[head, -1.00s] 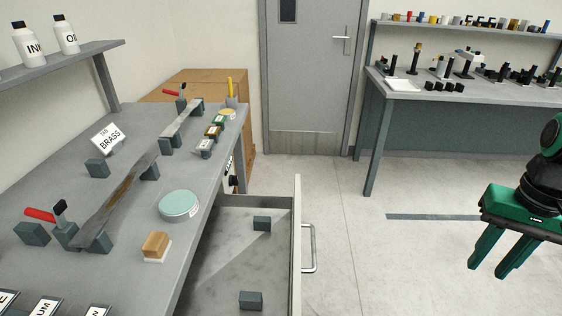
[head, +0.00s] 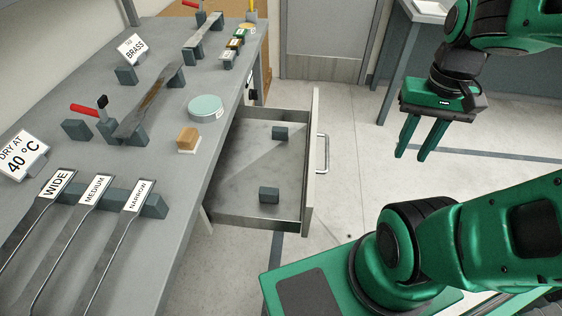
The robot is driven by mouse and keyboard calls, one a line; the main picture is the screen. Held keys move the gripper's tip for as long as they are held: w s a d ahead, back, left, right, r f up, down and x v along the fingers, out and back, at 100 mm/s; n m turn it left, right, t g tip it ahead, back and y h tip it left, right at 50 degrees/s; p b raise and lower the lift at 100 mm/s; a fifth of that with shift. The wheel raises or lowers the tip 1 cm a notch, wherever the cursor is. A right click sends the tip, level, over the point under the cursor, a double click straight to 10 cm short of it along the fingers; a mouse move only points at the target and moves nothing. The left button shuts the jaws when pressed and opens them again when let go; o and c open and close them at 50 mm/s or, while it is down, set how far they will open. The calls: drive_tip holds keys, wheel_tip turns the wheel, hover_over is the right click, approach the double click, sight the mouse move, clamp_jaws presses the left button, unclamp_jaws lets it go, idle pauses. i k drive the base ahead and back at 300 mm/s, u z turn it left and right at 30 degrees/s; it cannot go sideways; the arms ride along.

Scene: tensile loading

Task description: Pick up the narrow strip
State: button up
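The narrow strip (head: 112,259) is a thin grey metal strip at the front of the bench, with its upper end on a dark block behind a label reading NARROW (head: 138,196). It is the rightmost of three strips; the medium strip (head: 72,246) and the wide strip (head: 31,231) lie to its left, each with its own label. The lower ends run toward the bottom edge of the view. My gripper (head: 413,154) hangs over the floor at the right, well away from the strips, fingers down and apart with nothing between them.
An open drawer (head: 311,185) juts out from the bench, holding two dark blocks (head: 269,195). A round teal-topped tin (head: 205,106), a wooden block (head: 187,138), a red-handled clamp (head: 88,109) and a BRASS sign (head: 131,49) stand on the bench (head: 165,208).

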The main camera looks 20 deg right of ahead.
sight(139, 194)
drive_tip(key=u, duration=0.65)
drive_tip(key=k, duration=1.5)
drive_tip(key=z, duration=0.55)
drive_tip(key=i, duration=1.05)
drive_tip(key=u, duration=1.5)
